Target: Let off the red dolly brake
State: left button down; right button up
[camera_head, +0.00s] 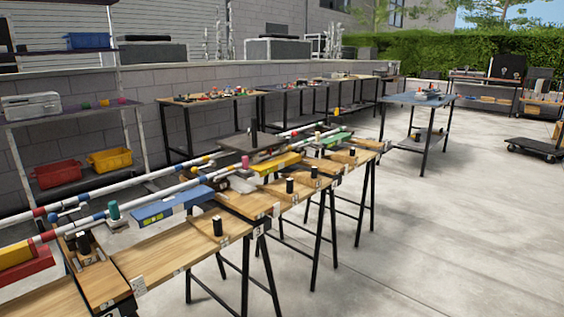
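A red block-shaped thing (28,272) lies at the left edge, at the near end of the long striped rails, and is cut off by the frame. A yellow block (15,252) sits just behind it. I cannot tell from here whether this is the red dolly, and no brake can be made out on it. Neither of my grippers is in view.
A row of wooden trestle tables (185,257) carries the rails (140,180), a blue block (170,206), a yellow block (276,164), a green block (335,139) and several black upright cylinders. Shelving (75,115) stands left.

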aim_at(294, 133)
jog(key=i+l, duration=0.15)
jog(key=l, duration=0.35)
jog(key=i+l+u, duration=0.15)
jog(key=l, duration=0.3)
jog(key=i+l, duration=0.15)
jog(key=l, duration=0.35)
jog(key=i+l+u, duration=0.15)
jog(key=l, duration=0.85)
jog(key=i+l+u, duration=0.15)
jog(key=l, duration=0.4)
